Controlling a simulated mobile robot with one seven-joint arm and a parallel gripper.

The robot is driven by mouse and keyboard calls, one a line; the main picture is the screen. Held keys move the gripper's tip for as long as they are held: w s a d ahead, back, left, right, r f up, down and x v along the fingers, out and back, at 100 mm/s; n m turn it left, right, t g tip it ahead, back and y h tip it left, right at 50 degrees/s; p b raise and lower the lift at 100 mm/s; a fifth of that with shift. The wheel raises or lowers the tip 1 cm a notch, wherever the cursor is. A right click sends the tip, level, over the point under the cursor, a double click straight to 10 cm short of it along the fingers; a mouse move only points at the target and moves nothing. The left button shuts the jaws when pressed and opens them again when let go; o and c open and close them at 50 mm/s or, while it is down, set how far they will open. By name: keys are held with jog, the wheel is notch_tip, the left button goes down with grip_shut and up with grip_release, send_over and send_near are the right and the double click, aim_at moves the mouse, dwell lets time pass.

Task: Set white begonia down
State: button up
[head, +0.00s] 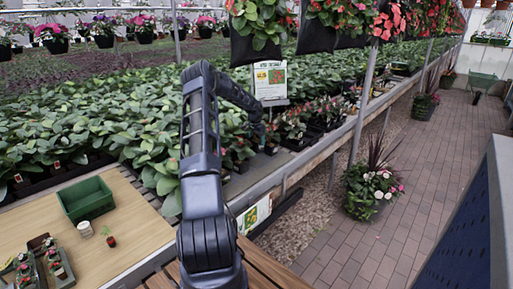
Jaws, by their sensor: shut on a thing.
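My arm reaches up and over the planting bench, and my gripper (262,128) is at its far end, pointing down near the bench's front edge. The gripper is small and dark in this view, and its fingers are hard to make out. It is shut on a small potted plant (270,143), taken to be the white begonia; its flower colour is not clear, and leaves around it blend in. I cannot tell whether the pot touches the bench ledge (252,175).
Small begonias in black trays (300,142) stand right of the gripper; dense green plants fill the bench behind. A sign (270,80) stands behind. A wooden table (135,222) at left holds a green crate (86,199) and small pots. Hanging baskets (258,22) are overhead. The brick aisle (400,215) is right.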

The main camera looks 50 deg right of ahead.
jog(key=shift+r, duration=0.8)
jog(key=shift+w+a, duration=0.1)
jog(key=shift+w, duration=0.05)
jog(key=w+a+r+n, duration=0.25)
jog(key=w+a, duration=0.35)
jog(key=a, duration=0.7)
jog(key=w+a+r+n, duration=0.25)
jog(key=w+a, duration=0.35)
jog(key=a, duration=0.7)
jog(key=w+a+r+n, duration=0.25)
jog(key=w+a, duration=0.35)
jog(key=a, duration=0.6)
jog(key=s+a+r+n, duration=0.1)
jog(key=s+a+n, duration=0.2)
jog(key=a, duration=1)
jog(key=s+a+r+n+t+y, duration=0.1)
jog(key=s+a+n, duration=0.25)
jog(key=a, duration=1.05)
jog(key=s+a+n, duration=0.2)
jog(key=a+n, duration=0.2)
jog(key=a, duration=0.9)
notch_tip(320, 180, down, 19)
jog(key=shift+s+d+f, duration=0.1)
jog(key=shift+s, duration=0.05)
jog(key=shift+f, duration=0.1)
